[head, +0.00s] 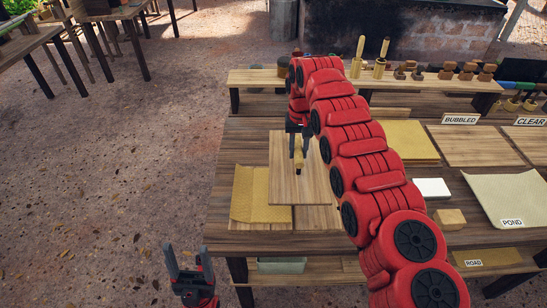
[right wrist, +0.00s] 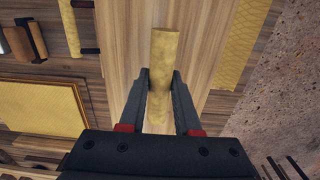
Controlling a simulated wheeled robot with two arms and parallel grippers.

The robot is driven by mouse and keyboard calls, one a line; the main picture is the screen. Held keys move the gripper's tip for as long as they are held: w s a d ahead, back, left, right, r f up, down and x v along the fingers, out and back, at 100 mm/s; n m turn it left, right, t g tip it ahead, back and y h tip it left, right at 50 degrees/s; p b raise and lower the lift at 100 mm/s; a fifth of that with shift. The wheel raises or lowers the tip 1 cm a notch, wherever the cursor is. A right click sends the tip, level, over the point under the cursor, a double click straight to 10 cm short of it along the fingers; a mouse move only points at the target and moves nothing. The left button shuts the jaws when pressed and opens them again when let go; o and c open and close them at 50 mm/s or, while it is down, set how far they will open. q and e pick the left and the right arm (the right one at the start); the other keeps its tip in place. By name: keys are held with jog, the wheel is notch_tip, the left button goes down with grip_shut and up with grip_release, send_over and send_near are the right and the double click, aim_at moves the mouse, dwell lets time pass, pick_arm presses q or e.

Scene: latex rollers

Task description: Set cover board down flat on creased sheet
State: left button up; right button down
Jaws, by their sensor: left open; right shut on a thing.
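My left gripper (head: 190,262) is open and empty, off the table's near left corner.
The wooden table (head: 225,150) has a raised rack (head: 420,83) with tools along its back. Right of my right arm are a yellow sheet stack (head: 408,140), a white block (head: 432,188), a wooden block (head: 450,219) and a pale sheet labelled POND (head: 500,195).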

aim_at(273, 166)
jog(key=shift+w+a+f, duration=0.1)
jog(key=shift+a+f, duration=0.1)
jog(key=shift+a, duration=0.5)
jog(key=shift+s+a+p, duration=0.25)
jog(key=shift+a+p, duration=0.1)
jog(key=shift+a, duration=0.35)
jog(key=shift+w+f, duration=0.15)
jog(key=shift+f, duration=0.05)
jog(key=shift+a, duration=0.1)
jog(key=shift+s+a+f, duration=0.2)
jog(key=shift+s+a, duration=0.05)
jog(key=shift+a, duration=0.1)
jog(key=shift+a+p, duration=0.1)
jog(key=shift+p, duration=0.2)
jog(key=shift+s+a+f+p, duration=0.2)
jog(key=shift+a+p, duration=0.1)
jog(key=shift+a, duration=0.35)
jog(key=shift+s+a+f+p, duration=0.1)
jog(key=shift+a+f+p, duration=0.15)
jog(key=shift+a, duration=0.35)
jog(key=shift+s+a+f+p, duration=0.3)
jog(key=shift+a, duration=0.15)
